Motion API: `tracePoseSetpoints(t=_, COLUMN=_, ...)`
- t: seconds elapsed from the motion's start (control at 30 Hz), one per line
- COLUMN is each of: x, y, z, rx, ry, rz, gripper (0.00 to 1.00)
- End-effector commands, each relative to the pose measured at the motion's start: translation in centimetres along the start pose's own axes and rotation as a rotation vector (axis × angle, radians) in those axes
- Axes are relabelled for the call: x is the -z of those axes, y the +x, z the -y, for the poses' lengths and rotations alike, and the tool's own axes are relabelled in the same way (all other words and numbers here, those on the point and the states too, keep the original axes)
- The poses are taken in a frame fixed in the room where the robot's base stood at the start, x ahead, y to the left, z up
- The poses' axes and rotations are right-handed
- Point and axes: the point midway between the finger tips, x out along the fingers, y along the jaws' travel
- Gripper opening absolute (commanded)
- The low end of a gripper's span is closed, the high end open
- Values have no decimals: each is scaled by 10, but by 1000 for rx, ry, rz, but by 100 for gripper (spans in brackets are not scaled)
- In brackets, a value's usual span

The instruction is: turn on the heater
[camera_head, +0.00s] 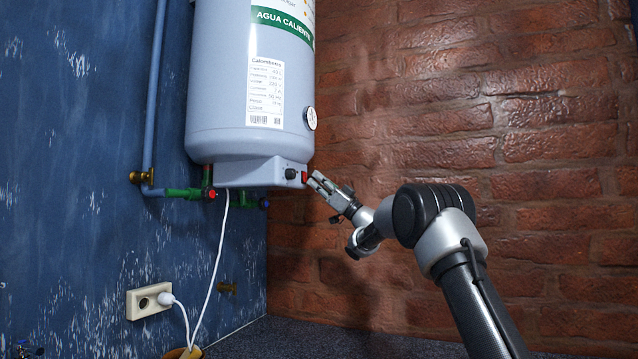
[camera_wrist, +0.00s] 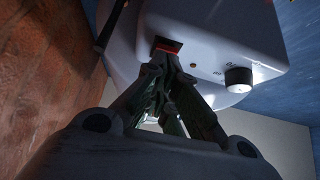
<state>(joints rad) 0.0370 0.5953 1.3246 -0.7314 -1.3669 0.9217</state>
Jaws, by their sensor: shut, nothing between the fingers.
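The heater (camera_head: 222,90) is a tall pale grey-blue tank mounted at the corner of the blue and brick walls. A control box at its bottom carries a black knob (camera_head: 291,174) and a red switch (camera_head: 304,177). In the wrist view the knob (camera_wrist: 238,78) looks white-faced, and the red switch (camera_wrist: 160,50) sits in a dark slot. My gripper (camera_head: 313,181) is shut and empty, with its fingertips at the red switch, touching it or very close. The fingers (camera_wrist: 167,62) hide part of the switch in the wrist view, so its position is unclear.
A round dial (camera_head: 311,118) sits on the tank's right side. A blue pipe (camera_head: 153,90) and a green pipe with a red-handled valve (camera_head: 211,194) are at the left. A white plug is in the wall socket (camera_head: 136,304).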

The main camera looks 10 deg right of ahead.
Motion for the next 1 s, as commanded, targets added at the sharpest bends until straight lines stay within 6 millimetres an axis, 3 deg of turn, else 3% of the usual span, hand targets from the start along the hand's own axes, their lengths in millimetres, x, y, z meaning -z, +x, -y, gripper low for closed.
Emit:
tracePoseSetpoints(t=0.13, x=-14, y=6, z=1, rx=2, ry=4, rz=-21, gripper=0)
tracePoseSetpoints(t=0.47, x=-10, y=-1, z=0, rx=1, ry=0, rz=-26, gripper=0)
tracePoseSetpoints(t=1.0, x=-11, y=-101, z=-1, rx=-1, ry=-1, rz=-27, gripper=0)
